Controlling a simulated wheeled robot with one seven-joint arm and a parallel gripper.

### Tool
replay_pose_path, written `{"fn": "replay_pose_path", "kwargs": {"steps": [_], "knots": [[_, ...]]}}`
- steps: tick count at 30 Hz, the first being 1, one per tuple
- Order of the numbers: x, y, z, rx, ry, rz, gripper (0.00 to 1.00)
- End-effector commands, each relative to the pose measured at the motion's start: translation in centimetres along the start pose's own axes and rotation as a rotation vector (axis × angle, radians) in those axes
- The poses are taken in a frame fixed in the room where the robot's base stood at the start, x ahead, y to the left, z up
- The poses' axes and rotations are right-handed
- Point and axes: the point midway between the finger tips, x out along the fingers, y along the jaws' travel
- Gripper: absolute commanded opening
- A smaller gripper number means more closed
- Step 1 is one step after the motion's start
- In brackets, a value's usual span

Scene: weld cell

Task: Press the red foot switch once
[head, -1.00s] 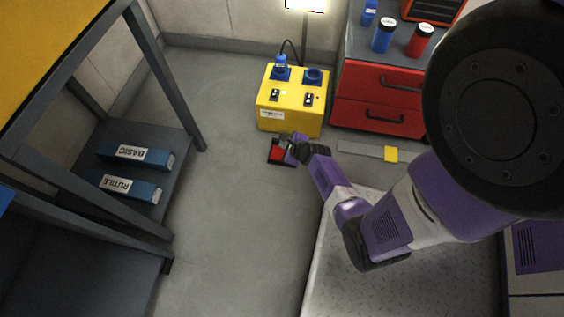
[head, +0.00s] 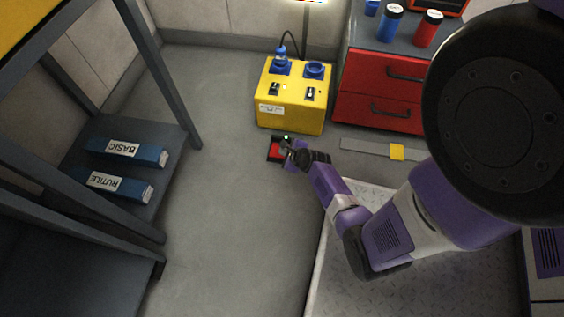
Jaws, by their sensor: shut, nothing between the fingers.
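The red foot switch (head: 275,150) lies on the floor in front of the yellow socket box. It has a red pedal in a dark housing, and a small green light shows at its back edge. My gripper (head: 286,148) is shut and empty, low over the right part of the switch. It hides that side of the pedal. I cannot tell whether the fingertips touch the pedal.
The yellow box (head: 290,106) with blue sockets stands just behind the switch. A red drawer cabinet (head: 380,98) and a grey floor strip (head: 365,149) with a yellow piece are to the right. A dark shelf rack (head: 181,130) stands left. Floor between is clear.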

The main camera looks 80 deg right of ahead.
Motion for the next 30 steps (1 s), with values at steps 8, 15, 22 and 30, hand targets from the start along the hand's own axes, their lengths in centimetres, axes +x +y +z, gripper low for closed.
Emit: {"fn": "replay_pose_path", "kwargs": {"steps": [8, 15, 22, 30], "knots": [[1.34, 0.9, -0.9, 0.0, -0.001, -0.001, 0.0], [1.3, 0.89, -0.89, 0.0, 0.0, -0.001, 0.0], [1.29, 0.91, -0.9, 0.0, 0.0, 0.0, 0.0], [1.29, 0.92, -0.91, 0.0, 0.0, 0.0, 0.0]]}}
